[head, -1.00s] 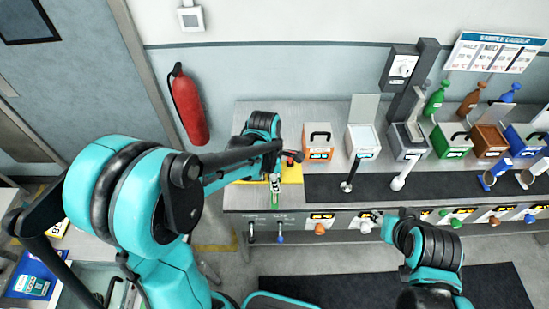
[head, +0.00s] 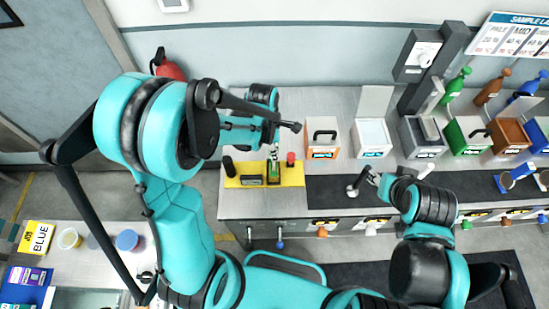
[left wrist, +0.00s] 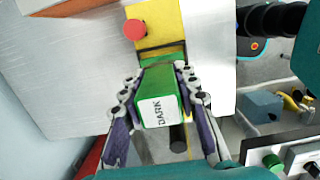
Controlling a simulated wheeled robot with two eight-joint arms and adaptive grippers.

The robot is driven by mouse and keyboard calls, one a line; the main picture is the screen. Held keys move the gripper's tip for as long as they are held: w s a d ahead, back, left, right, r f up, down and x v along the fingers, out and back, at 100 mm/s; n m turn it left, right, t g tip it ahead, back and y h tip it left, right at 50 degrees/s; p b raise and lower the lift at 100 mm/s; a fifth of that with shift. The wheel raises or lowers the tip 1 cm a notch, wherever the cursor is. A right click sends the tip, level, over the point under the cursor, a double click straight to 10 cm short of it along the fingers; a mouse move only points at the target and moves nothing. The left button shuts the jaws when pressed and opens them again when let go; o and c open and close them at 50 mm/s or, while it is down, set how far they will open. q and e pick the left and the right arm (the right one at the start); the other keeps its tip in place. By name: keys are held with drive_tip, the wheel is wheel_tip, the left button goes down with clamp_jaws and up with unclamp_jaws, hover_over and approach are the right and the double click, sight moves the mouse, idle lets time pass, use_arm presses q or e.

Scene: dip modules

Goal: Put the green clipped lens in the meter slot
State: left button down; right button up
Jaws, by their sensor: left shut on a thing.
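The green clipped lens (left wrist: 163,92) is a green block with a white DARK label, held between the two fingers of my left gripper (left wrist: 158,88) in the left wrist view. In the head view, my left gripper (head: 272,150) points down over the yellow meter base (head: 292,174), and the lens (head: 273,172) shows green beneath it. The lens's far end is at the black slot bar (left wrist: 160,49); I cannot tell whether it is seated. My right gripper (head: 372,179) is beside a black-knobbed handle; its finger state is unclear.
A red button (head: 291,159) and a black cylinder (head: 229,166) stand on the yellow base beside the slot. A white-and-orange box (head: 322,138) and other coloured boxes line the bench to the right. A dark mat (head: 330,190) covers the bench front.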

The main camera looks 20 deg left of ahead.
use_arm(q)
wheel_tip(320, 180, down, 4)
drive_tip(key=shift+f+b, duration=0.15)
drive_tip(key=shift+b, duration=0.25)
drive_tip(key=shift+f, duration=0.2)
drive_tip(key=shift+f, duration=0.15)
drive_tip(key=c, duration=1.1)
unclamp_jaws()
drive_tip(key=shift+c, duration=0.2)
